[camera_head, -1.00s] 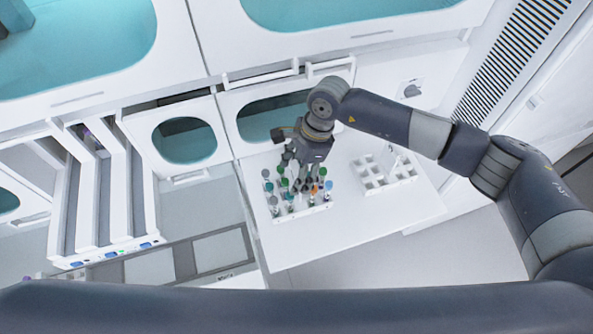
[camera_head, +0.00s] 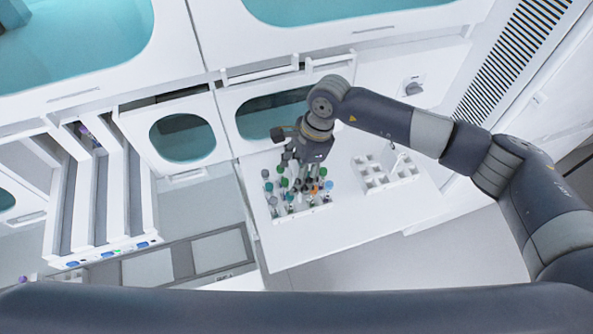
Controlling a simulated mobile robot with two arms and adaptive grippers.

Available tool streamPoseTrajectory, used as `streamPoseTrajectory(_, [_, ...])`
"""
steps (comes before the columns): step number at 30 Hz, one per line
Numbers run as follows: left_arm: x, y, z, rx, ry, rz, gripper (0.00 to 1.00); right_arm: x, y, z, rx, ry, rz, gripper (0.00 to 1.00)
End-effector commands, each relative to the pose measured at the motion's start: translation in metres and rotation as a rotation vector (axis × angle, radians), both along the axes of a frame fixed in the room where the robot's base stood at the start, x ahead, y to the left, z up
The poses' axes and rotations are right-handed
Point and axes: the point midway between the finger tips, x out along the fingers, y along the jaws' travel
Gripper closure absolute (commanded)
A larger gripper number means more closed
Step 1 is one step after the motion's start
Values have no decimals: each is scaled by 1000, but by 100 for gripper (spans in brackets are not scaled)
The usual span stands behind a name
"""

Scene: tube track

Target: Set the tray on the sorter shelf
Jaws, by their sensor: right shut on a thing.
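A white tray (camera_head: 309,210) holds several tubes with green, grey, blue and orange caps. It is at the left part of the white shelf (camera_head: 350,236). My right gripper (camera_head: 305,184) points down at the middle of the tray and is shut among the tubes. The fingers hide what they grip, and I cannot tell whether the tray touches the shelf. A large dark arm link of mine crosses the bottom of the view. My left gripper is not in view.
A second white rack (camera_head: 385,174) with empty square compartments stands to the right on the same shelf. White machine lanes (camera_head: 105,195) are at the left.

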Motion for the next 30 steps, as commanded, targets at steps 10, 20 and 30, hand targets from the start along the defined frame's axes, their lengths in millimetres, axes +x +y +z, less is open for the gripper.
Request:
streamPoseTrajectory(10, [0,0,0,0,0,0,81,0,0,1,2,-2,0,19])
streamPoseTrajectory(20, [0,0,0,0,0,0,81,0,0,-1,-1,1,0,19])
streamPoseTrajectory(30, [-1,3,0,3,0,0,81,0,0,1,0,0,0,19])
